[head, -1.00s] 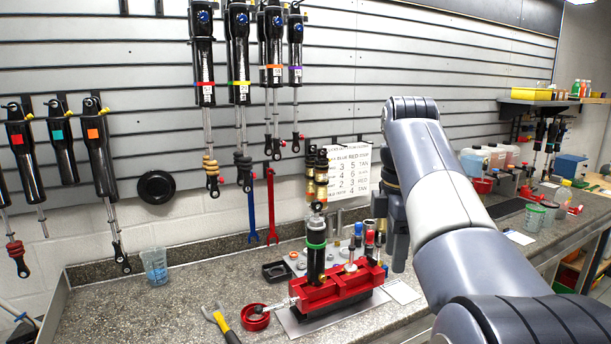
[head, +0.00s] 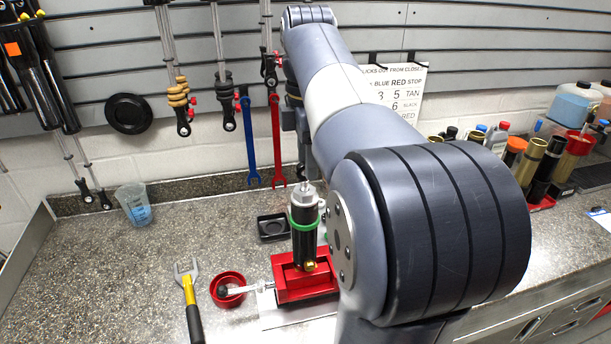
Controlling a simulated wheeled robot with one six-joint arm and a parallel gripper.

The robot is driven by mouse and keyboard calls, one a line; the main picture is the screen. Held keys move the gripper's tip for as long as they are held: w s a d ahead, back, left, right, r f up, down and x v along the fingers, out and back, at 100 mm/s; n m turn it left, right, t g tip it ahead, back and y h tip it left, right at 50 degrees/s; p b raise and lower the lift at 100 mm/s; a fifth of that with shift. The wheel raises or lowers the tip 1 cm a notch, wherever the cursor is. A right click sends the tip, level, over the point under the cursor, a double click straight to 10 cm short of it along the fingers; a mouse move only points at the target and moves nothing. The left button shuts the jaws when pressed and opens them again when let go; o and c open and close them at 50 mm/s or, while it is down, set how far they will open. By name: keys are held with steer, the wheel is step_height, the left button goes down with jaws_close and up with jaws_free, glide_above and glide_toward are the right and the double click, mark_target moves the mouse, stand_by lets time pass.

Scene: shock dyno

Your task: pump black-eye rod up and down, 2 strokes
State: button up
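A shock with a black body and green band (head: 304,238) stands upright in the red vise (head: 290,285) on the bench. Its silver top (head: 304,196) is visible, with a short bit of thin rod (head: 303,180) above it. The black eye of the rod is not clear to see. My gripper (head: 302,158) points down directly above the shock, at the upper end of the rod. It is small and partly behind my arm. I cannot tell whether its fingers are closed around the eye. The right part of the vise is hidden by my arm.
A red ring-shaped dish (head: 228,289), a yellow-and-black wrench (head: 188,300) and a measuring cup (head: 134,204) are on the bench to the left. A black tray (head: 272,227) lies behind the vise. Shocks and two wrenches (head: 249,142) hang on the wall.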

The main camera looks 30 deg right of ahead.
mark_target(307, 182)
step_height(307, 182, down, 6)
steer(key=shift+r, duration=0.15)
stand_by(0.3)
steer(key=c, duration=0.7)
steer(key=o, duration=0.7)
step_height(307, 182, up, 11)
steer(key=shift+f, duration=0.1)
steer(key=shift+f, duration=0.1)
